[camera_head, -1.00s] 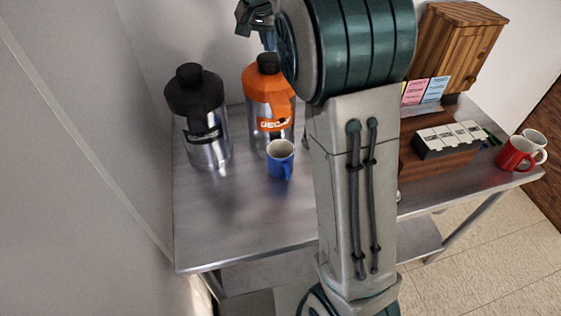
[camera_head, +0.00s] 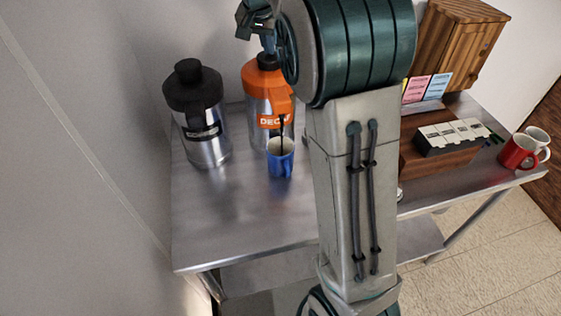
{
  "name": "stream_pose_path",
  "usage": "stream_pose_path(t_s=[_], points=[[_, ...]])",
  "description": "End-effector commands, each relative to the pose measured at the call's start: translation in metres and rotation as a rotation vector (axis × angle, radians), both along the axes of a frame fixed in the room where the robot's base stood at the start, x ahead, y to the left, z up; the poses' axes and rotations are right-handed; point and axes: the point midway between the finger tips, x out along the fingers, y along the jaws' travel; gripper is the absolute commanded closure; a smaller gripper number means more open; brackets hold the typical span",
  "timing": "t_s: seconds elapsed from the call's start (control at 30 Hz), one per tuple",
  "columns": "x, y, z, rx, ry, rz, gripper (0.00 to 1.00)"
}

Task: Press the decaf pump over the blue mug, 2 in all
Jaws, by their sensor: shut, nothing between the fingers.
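The orange-topped steel decaf airpot (camera_head: 257,103) stands on the steel table, with an orange label on its front. The blue mug (camera_head: 280,164) stands upright under its spout. A thin dark stream runs down from the spout into the mug. My gripper (camera_head: 268,44) is shut and empty, pointing down at the black pump top (camera_head: 266,61) of the decaf airpot. The fingertips appear to touch it, partly hidden by my arm. How full the mug is cannot be told.
A black-topped steel airpot (camera_head: 207,140) stands to the left. To the right are a wooden box (camera_head: 440,156) with packets, a wooden cabinet (camera_head: 462,45), a red mug (camera_head: 515,153) and a white mug (camera_head: 540,137). The steel table's (camera_head: 230,225) front left is clear.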

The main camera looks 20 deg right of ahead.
Motion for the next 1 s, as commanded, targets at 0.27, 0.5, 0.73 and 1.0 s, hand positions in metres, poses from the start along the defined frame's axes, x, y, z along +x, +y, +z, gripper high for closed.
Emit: stream_pose_path(t_s=[0.27,0.5,0.73,1.0], points=[[-0.001,0.0,-0.015,-0.001,0.007,-0.001,1.0],[-0.001,0.0,-0.015,0.0,0.01,0.0,1.0],[-0.001,0.0,-0.006,0.0,0.012,-0.001,1.0],[-0.001,0.0,0.011,0.0,0.009,-0.001,1.0]])
